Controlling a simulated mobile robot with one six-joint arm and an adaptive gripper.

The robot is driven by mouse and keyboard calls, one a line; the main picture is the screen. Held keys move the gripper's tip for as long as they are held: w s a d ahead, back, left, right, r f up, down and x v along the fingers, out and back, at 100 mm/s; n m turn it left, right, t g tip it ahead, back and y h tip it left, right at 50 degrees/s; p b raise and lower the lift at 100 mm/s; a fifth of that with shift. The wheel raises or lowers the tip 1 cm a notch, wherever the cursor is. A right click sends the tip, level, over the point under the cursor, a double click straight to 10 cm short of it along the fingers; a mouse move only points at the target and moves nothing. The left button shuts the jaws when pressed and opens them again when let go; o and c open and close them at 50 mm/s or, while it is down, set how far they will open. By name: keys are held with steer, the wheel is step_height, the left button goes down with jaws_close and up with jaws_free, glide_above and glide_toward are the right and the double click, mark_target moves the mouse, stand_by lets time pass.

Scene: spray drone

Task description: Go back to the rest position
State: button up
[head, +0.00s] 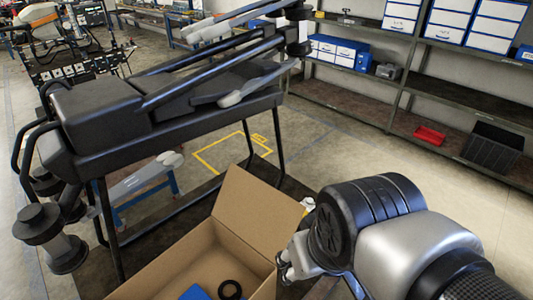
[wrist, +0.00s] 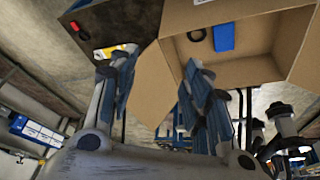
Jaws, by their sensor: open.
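My gripper (head: 284,268) is at the right side of the open cardboard box (head: 262,215) in the head view, partly hidden behind my own wrist. In the wrist view my gripper (wrist: 155,78) has its two fingers spread apart, with nothing seen held between them. The box (wrist: 270,62) also shows there, with a black ring (wrist: 195,35) and a blue block (wrist: 225,37) inside. The head view shows the same ring (head: 230,290) and block (head: 195,292) on the box floor. The large black spray drone (head: 110,115) stands to the left, rotor arms folded on top.
Metal shelves (head: 455,95) with white and blue bins line the back right. A red tray (head: 430,135) and a black crate (head: 492,147) sit on a low shelf. A small yellow and white item (head: 307,203) lies beside the box. Floor between drone and shelves is clear.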

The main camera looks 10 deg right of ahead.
steer(key=shift+s+d+r+m, duration=0.2)
steer(key=shift+s+r, duration=0.05)
steer(key=shift+s, duration=0.3)
steer(key=shift+s+d+r+m, duration=0.2)
steer(key=shift+s+r, duration=0.05)
steer(key=shift+s, duration=0.3)
steer(key=shift+f+b, duration=0.6)
steer(key=shift+r, duration=0.15)
steer(key=shift+c, duration=0.2)
